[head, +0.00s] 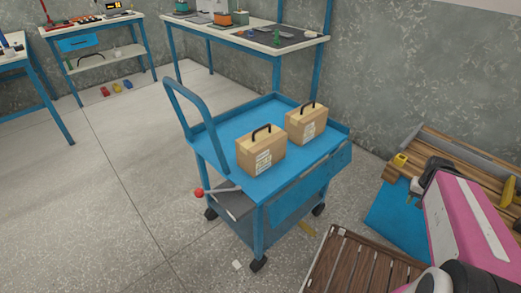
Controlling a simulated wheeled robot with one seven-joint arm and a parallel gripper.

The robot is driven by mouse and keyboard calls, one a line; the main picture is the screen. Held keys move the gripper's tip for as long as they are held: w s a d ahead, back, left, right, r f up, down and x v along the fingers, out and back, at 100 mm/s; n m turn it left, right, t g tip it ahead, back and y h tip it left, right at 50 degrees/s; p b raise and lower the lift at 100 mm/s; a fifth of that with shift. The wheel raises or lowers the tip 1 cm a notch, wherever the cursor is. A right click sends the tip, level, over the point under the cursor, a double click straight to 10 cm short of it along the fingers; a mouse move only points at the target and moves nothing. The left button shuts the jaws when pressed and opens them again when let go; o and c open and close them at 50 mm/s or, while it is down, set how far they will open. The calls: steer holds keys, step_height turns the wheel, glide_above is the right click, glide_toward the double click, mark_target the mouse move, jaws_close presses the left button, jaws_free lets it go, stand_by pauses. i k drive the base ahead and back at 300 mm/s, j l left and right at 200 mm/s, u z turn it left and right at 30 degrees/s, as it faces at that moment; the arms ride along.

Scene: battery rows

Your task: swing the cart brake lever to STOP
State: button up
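The blue cart (214,137) stands in the middle of the head view. Its brake lever (221,190) is a thin grey rod with a red knob (198,192), sticking out to the left near the cart's front left corner, below the top tray. No STOP marking is readable. My pink arm reaches in at the right edge. The dark end of it, with my gripper (416,186), is over the wooden slats, well right of the cart and far from the lever. The fingers are too small and partly hidden to tell their opening.
Two cardboard boxes (261,152) (307,124) with black handles stand on the cart. A wooden slatted platform (360,268) lies front right, near the cart. Workbenches (240,38) (90,27) stand at the back. The floor left of the cart is clear.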

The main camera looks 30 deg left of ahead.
mark_target(200, 193)
steer(key=k+u, duration=0.2)
steer(key=u, duration=0.3)
steer(key=k+u, duration=0.25)
steer(key=u, duration=0.2)
steer(key=k+u, duration=0.2)
steer(key=u, duration=0.3)
